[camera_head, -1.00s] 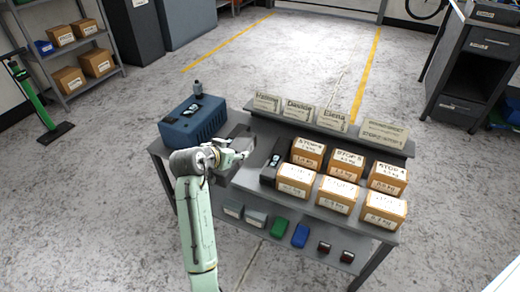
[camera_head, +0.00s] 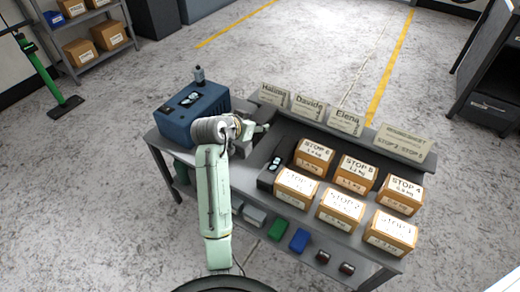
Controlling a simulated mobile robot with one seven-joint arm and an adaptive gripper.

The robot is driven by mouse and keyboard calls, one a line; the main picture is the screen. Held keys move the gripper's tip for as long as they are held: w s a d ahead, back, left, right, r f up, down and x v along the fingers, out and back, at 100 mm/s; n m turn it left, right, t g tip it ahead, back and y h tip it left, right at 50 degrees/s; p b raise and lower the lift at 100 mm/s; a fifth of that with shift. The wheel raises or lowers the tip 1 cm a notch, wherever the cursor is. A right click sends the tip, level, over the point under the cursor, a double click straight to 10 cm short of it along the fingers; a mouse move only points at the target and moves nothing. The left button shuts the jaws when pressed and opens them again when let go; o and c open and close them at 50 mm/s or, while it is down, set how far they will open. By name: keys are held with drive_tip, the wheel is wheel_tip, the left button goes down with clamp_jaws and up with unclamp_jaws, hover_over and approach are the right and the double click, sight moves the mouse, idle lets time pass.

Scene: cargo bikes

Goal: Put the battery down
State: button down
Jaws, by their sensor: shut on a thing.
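My gripper (camera_head: 261,128) is over the left part of the grey workbench, just right of the blue box (camera_head: 190,115). It is shut on a dark grey block, seemingly the battery (camera_head: 262,150), which shows below and beside the fingers. My wrist hides part of it. I cannot tell whether its underside touches the bench top. A narrow dark holder (camera_head: 268,180) with a small black-and-white part stands just in front of it, left of the cartons.
Several labelled cartons (camera_head: 341,209) fill the right of the bench. Name cards (camera_head: 308,106) stand along the back ledge. Green (camera_head: 278,229) and blue (camera_head: 299,240) items lie on the lower shelf.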

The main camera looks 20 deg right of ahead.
sight(238, 150)
drive_tip(key=shift+w+d+r, duration=0.1)
drive_tip(key=shift+f+p, duration=0.55)
drive_tip(key=shift+f, duration=4.25)
drive_tip(key=shift+f, duration=0.15)
drive_tip(key=c, duration=0.7)
unclamp_jaws()
drive_tip(key=shift+f, duration=0.2)
drive_tip(key=shift+r, duration=0.2)
drive_tip(key=b+v, duration=0.2)
drive_tip(key=v, duration=1)
drive_tip(key=shift+f, duration=0.1)
